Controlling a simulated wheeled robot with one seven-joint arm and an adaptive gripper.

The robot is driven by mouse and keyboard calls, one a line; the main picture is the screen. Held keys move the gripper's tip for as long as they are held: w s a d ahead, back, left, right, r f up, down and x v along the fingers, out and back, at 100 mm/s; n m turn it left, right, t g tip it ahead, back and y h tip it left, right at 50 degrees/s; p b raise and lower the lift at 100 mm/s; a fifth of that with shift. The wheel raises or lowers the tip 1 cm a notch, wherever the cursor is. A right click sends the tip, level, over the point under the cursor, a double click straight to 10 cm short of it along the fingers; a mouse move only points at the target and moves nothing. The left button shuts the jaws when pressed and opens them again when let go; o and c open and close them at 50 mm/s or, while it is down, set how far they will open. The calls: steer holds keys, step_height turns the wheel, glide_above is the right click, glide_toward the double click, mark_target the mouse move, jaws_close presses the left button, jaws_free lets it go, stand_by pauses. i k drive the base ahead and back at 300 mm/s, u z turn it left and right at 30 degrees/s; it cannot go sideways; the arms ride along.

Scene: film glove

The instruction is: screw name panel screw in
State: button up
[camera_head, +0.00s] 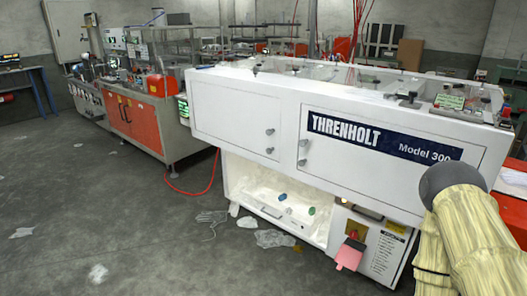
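The name panel (378,137) is a dark blue strip with white lettering, "THRENHOLT Model 300", on the white front of a large machine. No screw can be made out on the strip at this size. Small grey round fasteners show on the front left of it, an upper one (304,142) and a lower one (301,162) by the edge of its door, with a similar pair on the neighbouring door. My arm, in a pale ribbed cover with a dark grey rounded part, is at the lower right. No gripper fingers show.
The white machine (235,115) fills the middle and right. A pink-red piece (350,254) sticks out low on its front. A red hose (192,190) and crumpled film (273,239) lie on the floor. An orange-doored machine (135,123) stands left. Floor at front left is mostly clear.

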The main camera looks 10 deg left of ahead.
mark_target(302, 143)
steer(key=u, duration=0.15)
steer(key=k, duration=0.65)
steer(key=u, duration=1)
steer(key=i, duration=1.2)
steer(key=z, duration=0.75)
steer(key=i, duration=0.85)
steer(key=z, duration=0.65)
